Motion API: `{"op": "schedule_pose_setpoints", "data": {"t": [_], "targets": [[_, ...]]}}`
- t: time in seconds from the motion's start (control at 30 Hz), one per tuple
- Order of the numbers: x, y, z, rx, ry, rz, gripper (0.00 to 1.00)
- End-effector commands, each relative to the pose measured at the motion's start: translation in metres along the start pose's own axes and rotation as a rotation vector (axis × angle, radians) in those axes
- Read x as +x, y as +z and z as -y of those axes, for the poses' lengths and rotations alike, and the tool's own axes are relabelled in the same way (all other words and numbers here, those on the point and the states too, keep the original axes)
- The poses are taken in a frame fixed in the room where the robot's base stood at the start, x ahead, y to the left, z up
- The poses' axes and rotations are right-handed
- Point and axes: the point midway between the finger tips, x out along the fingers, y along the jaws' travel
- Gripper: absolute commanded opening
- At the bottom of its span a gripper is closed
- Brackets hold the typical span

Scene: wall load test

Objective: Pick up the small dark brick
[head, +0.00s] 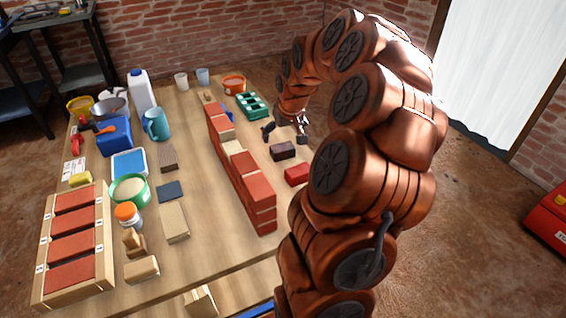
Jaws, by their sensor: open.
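A small dark brick (283,152) lies on the table to the right of the low brick wall, with bare wood around it. My gripper (285,133) is above and just behind the brick in the head view. Its dark fingers are spread apart, and nothing shows between them. The brick looks clear of the fingers, though the exact height of the gripper over the table is hard to tell. My arm hides the table's right edge beyond it.
The red brick wall (246,184) runs close along the left of the dark brick. A red block (297,174) lies just in front of it. Tools and containers crowd the table's left half.

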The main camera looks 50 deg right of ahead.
Motion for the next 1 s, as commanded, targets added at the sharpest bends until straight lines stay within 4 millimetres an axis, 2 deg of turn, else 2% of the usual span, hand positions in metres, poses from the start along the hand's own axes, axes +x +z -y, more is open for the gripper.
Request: {"op": "schedule_pose_setpoints", "data": {"t": [0.03,0.13,0.53,0.8,1.0], "targets": [[0.008,0.001,-0.006,0.008,0.004,-0.003,1.00],[0.015,0.000,-0.012,0.014,0.008,-0.008,1.00],[0.045,-0.001,-0.013,0.014,0.008,-0.010,1.00],[0.081,-0.001,-0.014,0.014,0.007,-0.008,1.00],[0.086,-0.003,-0.014,0.013,0.008,-0.012,1.00]]}}
